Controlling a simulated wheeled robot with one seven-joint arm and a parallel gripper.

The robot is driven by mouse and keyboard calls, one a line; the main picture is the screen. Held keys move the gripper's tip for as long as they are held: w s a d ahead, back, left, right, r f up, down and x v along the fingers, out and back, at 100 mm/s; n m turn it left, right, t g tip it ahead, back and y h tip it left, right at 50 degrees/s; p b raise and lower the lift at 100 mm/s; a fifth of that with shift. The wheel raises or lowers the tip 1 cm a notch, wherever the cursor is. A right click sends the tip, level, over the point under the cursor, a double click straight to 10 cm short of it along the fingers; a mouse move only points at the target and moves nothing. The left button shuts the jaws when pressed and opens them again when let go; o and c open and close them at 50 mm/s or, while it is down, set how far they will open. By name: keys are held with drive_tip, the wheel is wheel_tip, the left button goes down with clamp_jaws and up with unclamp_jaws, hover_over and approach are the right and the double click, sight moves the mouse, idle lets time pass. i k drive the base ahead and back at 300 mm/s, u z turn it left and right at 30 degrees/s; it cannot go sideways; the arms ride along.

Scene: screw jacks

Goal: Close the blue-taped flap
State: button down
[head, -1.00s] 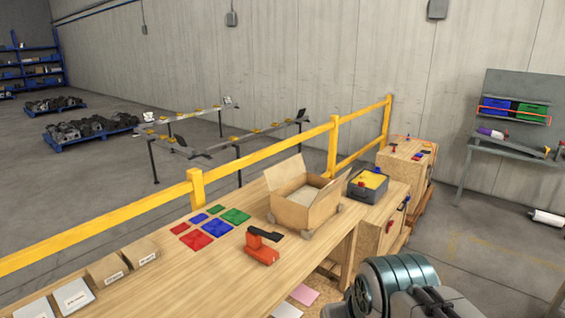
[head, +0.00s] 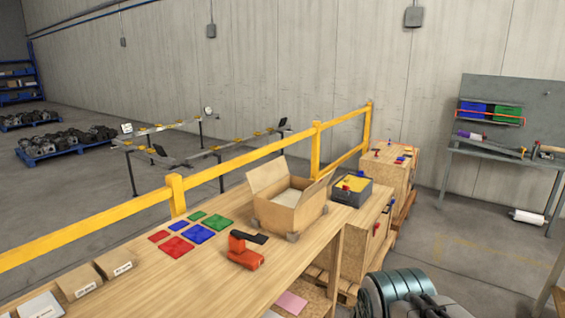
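An open cardboard box (head: 285,215) stands on the wooden table, with a pale interior showing. A flap at its back left (head: 267,175) stands up and leans outward. Another flap at its right (head: 318,188) also stands up. I cannot make out blue tape on any flap at this size, so I cannot tell which is the blue-taped one. My gripper is not in view; only part of my arm shows at the bottom right, apart from the box.
On the wooden table (head: 150,280), an orange-red tool (head: 245,258) lies in front of the box, with coloured squares (head: 200,233) to the left. A grey bin with yellow contents (head: 351,190) is close on the right. A yellow rail (head: 225,178) runs behind the table.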

sight(260, 178)
drive_tip(key=z, duration=1.05)
drive_tip(key=i, duration=3.1)
drive_tip(key=u, duration=2.7)
drive_tip(key=i, duration=0.5)
drive_tip(key=u, duration=0.05)
